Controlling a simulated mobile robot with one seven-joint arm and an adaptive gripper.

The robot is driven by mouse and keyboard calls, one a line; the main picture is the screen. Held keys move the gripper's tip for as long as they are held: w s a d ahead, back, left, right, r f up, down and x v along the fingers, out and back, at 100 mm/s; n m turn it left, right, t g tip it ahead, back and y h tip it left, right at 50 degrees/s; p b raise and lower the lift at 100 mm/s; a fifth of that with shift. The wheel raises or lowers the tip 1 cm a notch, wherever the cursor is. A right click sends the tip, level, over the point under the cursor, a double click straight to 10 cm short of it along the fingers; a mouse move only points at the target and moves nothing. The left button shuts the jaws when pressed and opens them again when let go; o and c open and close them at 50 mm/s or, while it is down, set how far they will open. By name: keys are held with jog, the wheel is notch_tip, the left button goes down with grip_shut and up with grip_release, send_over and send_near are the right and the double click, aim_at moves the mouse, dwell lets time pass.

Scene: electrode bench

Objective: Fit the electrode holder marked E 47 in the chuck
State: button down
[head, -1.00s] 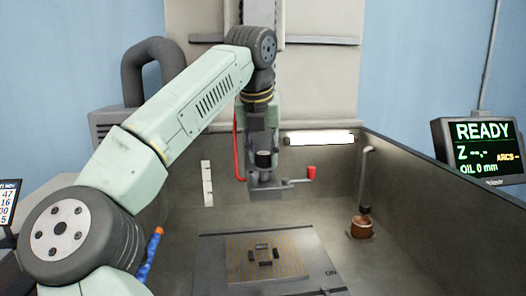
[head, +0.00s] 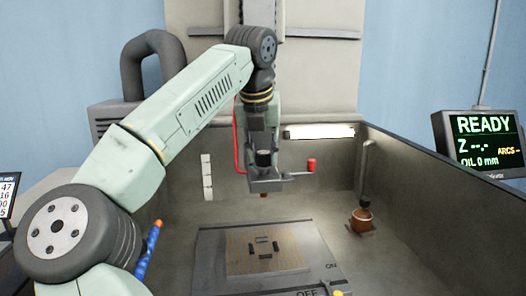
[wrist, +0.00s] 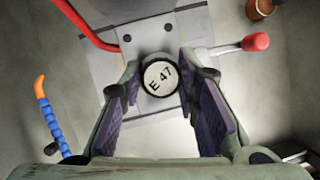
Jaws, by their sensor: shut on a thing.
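The electrode holder marked E 47 (wrist: 161,77) shows its round white top in the wrist view, between the two fingertips of my gripper (wrist: 160,84). In the head view the holder is a dark cylinder (head: 263,158) upright below my gripper (head: 262,149). The grey chuck (head: 268,184) is directly under and around it, with a lever ending in a red knob (head: 311,164) on the right. A small copper-coloured tip (head: 263,194) shows beneath the chuck. The chuck's bore and how deep the holder sits are hidden.
A red hose (head: 239,158) runs down left of the chuck. Below lies a plate with a gridded workpiece (head: 242,256). A copper-coloured pot (head: 361,219) stands right, a blue hose (head: 149,255) left. Tank walls enclose the space. The screen (head: 484,140) reads READY.

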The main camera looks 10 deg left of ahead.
jog(key=shift+f+b, duration=0.35)
jog(key=shift+f, duration=0.35)
jog(key=c, duration=1.1)
grip_release()
jog(key=shift+o, duration=0.3)
jog(key=o, duration=0.5)
jog(key=shift+c, duration=0.2)
